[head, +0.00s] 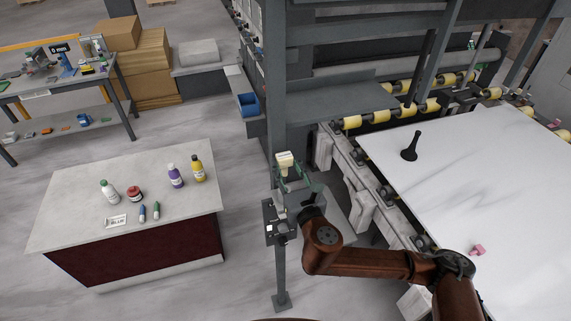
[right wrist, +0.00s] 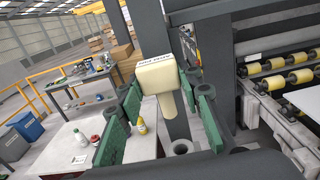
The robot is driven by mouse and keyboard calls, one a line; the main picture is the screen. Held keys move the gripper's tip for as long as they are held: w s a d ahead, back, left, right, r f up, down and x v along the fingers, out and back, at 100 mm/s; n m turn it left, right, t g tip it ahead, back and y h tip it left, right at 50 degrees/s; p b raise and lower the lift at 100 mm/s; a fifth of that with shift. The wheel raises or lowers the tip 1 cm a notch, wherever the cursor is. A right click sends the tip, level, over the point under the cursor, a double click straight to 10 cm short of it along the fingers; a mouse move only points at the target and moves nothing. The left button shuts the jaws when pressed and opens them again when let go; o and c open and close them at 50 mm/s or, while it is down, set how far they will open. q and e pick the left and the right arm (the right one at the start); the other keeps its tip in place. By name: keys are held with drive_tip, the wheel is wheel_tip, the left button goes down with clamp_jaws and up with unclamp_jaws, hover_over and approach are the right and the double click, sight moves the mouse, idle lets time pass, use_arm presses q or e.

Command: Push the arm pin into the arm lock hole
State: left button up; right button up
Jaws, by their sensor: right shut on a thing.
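My left gripper is in neither view.
A small box with a panel (head: 279,228) sits on the post below the gripper. A thick grey column (head: 277,90) stands close behind. The slab (head: 480,190) on rollers lies to the right, with a black tool on it. A table (head: 75,170) with bottles stands left.

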sight(286, 174)
drive_tip(key=shift+w, duration=0.1)
drive_tip(key=shift+r+p, duration=0.1)
drive_tip(key=shift+p, duration=0.2)
wheel_tip(286, 174, down, 2)
drive_tip(key=shift+b, duration=0.75)
drive_tip(key=shift+f+b, duration=0.45)
drive_tip(key=shift+f, duration=0.8)
drive_tip(key=shift+f+b, duration=0.6)
drive_tip(key=shift+f, duration=0.1)
use_arm(q)
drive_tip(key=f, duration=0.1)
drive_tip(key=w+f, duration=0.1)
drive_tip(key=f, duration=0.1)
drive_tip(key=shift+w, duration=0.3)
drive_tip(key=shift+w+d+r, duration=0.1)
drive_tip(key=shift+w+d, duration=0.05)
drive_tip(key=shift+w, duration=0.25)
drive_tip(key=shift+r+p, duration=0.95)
drive_tip(key=shift+p, duration=0.05)
